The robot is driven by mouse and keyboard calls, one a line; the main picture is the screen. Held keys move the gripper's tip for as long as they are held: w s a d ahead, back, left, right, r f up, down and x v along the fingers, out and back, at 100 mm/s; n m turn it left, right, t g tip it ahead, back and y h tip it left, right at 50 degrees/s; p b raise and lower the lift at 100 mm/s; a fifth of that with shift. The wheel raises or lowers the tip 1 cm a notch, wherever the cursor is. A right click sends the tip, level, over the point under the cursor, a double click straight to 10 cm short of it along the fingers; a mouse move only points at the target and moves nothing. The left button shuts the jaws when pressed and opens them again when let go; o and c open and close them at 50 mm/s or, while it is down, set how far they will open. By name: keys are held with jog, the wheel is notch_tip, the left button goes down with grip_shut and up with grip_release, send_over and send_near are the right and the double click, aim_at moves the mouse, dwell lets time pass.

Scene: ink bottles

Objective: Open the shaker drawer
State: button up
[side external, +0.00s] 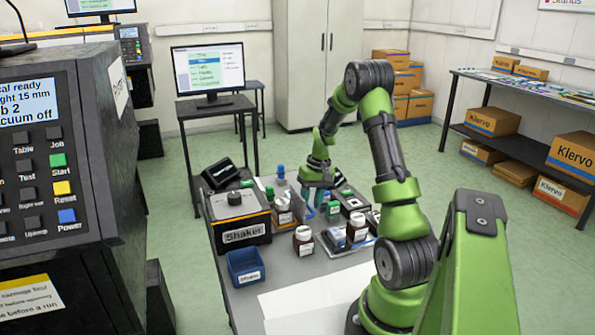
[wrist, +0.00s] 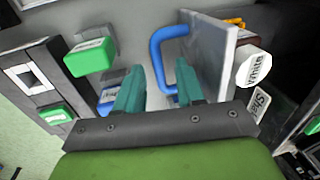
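The shaker (side external: 240,217) is a dark box with a yellow stripe and a "Shaker" label, on the left of the bench. In the wrist view a blue U-shaped handle (wrist: 156,55) joins a grey panel (wrist: 217,55), which looks like the drawer front.
A white-capped bottle (wrist: 254,66) stands right of the panel. Brown bottles (side external: 303,241) with white caps stand in front, and a blue bin (side external: 245,267) sits at the bench's left edge.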

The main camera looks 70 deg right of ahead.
notch_tip(320, 180, up, 17)
jog(key=s+d, duration=0.2)
jog(key=shift+f, duration=0.2)
dwell(0.4)
notch_tip(320, 180, up, 7)
dwell(0.7)
